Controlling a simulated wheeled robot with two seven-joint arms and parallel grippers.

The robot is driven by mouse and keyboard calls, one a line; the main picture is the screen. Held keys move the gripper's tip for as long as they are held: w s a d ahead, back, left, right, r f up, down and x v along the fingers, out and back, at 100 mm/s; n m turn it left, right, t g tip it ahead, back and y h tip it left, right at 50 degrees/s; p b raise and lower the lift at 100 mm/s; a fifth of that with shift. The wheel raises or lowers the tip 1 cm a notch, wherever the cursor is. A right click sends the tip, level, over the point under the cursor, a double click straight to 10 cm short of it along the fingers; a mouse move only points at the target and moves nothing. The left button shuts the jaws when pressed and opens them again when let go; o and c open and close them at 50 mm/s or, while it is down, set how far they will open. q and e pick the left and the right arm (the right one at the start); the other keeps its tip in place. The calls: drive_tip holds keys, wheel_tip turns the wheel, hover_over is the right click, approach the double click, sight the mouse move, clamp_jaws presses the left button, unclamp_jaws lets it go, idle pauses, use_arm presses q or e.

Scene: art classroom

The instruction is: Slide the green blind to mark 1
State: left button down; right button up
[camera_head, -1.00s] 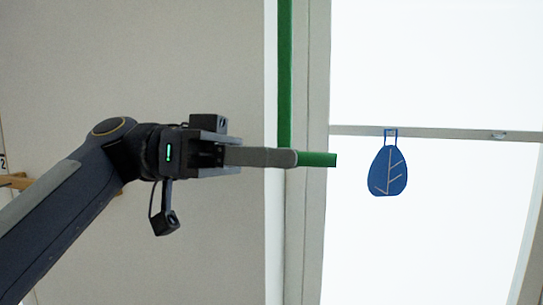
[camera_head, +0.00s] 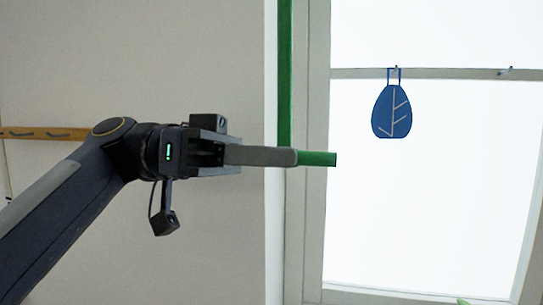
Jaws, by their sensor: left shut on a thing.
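The green blind shows edge-on as a narrow vertical green strip (camera_head: 285,70) coming down from the top of the view to my left gripper's fingertips. A short horizontal green bar (camera_head: 318,159) sticks out to the right past the fingertips; it seems to be part of the blind. My left gripper (camera_head: 292,157) is shut on the green bar, its fingers pointing right and hiding the bar's left part. Mark 1 is not visible. My right gripper is not in view.
A bright window with a pale frame (camera_head: 313,230) and crossbar (camera_head: 450,74) fills the right side. A blue leaf-patterned ornament (camera_head: 392,111) hangs from the crossbar. A wooden peg rail (camera_head: 45,133) is on the plain wall (camera_head: 130,60) at left. A bit of green shows at bottom right.

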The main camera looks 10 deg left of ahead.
use_arm(q)
wheel_tip(320, 180, down, 13)
drive_tip(key=b, duration=1)
drive_tip(key=shift+r, duration=0.25)
drive_tip(key=c, duration=1.4)
unclamp_jaws()
drive_tip(key=a, duration=0.8)
drive_tip(key=shift+w, duration=0.2)
